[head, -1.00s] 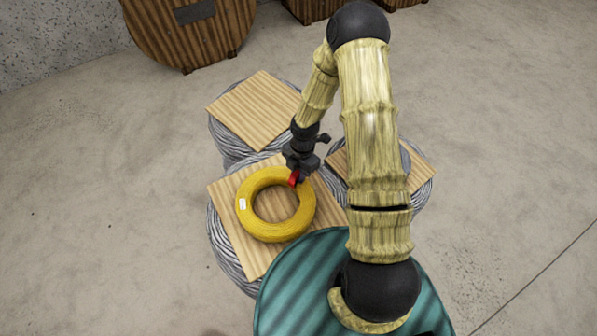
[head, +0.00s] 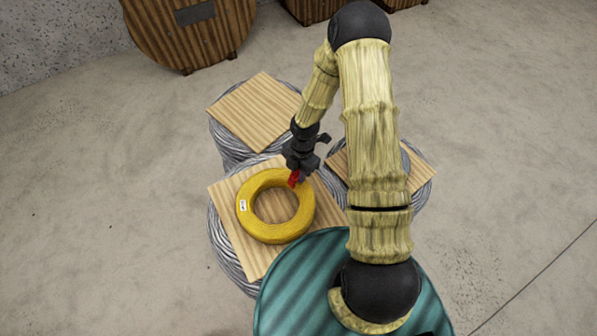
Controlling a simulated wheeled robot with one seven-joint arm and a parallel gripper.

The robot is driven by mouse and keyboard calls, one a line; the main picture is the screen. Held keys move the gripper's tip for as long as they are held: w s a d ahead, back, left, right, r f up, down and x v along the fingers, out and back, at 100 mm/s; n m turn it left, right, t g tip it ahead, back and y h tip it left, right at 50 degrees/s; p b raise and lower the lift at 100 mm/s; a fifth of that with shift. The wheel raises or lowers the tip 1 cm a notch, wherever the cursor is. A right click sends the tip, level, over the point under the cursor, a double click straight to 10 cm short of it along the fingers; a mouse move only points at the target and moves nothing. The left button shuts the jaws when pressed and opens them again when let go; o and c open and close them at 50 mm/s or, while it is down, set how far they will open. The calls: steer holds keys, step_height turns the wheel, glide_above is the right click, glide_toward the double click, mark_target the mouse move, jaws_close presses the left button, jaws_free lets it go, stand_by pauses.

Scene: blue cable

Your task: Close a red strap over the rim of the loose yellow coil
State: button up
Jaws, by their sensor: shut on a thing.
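The yellow coil (head: 250,218) lies flat on a square wooden board on top of a grey cable bundle. A white label shows on its left side. My gripper (head: 296,176) is at the coil's upper right rim, pointing down. It is shut on the red strap (head: 293,181), a small red piece that shows at the rim. The jaws hide part of the strap. I cannot tell whether the strap goes around the rim or only touches it.
The board (head: 262,262) under the coil is bare at its corners. Another board (head: 256,108) on a grey bundle stands behind, and a third (head: 418,170) to the right, partly behind my arm. Large wooden reels (head: 190,35) stand at the back. The floor at left is clear.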

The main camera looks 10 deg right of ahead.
mark_target(297, 173)
steer(key=shift+f, duration=0.4)
stand_by(0.8)
steer(key=o, duration=1.2)
steer(key=shift+c, duration=0.2)
steer(key=shift+r, duration=0.15)
steer(key=shift+r+p, duration=2.7)
steer(key=shift+r, duration=0.75)
